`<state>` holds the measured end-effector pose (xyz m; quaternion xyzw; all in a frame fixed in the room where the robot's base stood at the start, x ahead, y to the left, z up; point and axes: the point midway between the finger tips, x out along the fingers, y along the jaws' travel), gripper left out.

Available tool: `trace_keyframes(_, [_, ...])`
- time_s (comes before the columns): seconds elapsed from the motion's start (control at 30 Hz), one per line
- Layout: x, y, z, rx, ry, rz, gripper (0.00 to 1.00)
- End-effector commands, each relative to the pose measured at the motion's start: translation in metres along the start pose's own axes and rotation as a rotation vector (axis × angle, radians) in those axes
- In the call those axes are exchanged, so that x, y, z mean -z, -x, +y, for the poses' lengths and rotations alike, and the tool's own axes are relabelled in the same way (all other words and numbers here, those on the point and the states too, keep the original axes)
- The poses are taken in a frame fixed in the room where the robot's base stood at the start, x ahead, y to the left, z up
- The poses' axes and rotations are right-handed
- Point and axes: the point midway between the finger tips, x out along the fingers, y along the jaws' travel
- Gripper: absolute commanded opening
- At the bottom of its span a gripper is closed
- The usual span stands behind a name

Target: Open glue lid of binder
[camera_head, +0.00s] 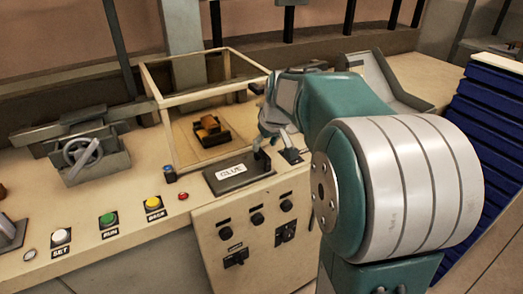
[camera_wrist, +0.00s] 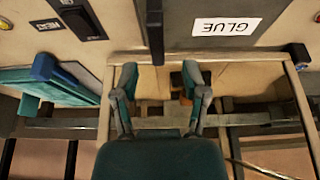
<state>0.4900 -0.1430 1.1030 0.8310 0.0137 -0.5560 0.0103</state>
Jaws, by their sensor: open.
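The binder's glue lid (camera_head: 226,184) is a flat dark grey plate with a white GLUE label, set in the cream worktop. It looks shut. In the wrist view the lid (camera_wrist: 275,40) appears upside down at the top. A dark upright bar or handle (camera_wrist: 155,35) stands at its side. My gripper (camera_head: 266,150) is just above the lid's right end in the head view. In the wrist view my gripper (camera_wrist: 158,80) is open, with a finger to either side of the bar's lower end. I cannot tell whether they touch it.
A glass case (camera_head: 166,133) with a cream frame stands behind the lid, with a brown-black object (camera_head: 211,131) inside. White, green, yellow (camera_head: 154,203) and red buttons line the front edge to the left. Black switches (camera_head: 257,219) are on the front panel. Blue stacked slabs (camera_head: 490,130) stand right.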

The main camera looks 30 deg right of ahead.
Motion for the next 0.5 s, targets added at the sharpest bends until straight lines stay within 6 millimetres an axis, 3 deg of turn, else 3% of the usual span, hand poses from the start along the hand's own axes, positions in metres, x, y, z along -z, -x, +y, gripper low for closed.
trace_keyframes(0.2, [-0.001, -0.032, -0.001, 0.000, 0.000, -0.002, 0.57])
trace_keyframes(0.5, [0.000, -0.040, -0.002, -0.002, 0.001, 0.000, 0.57])
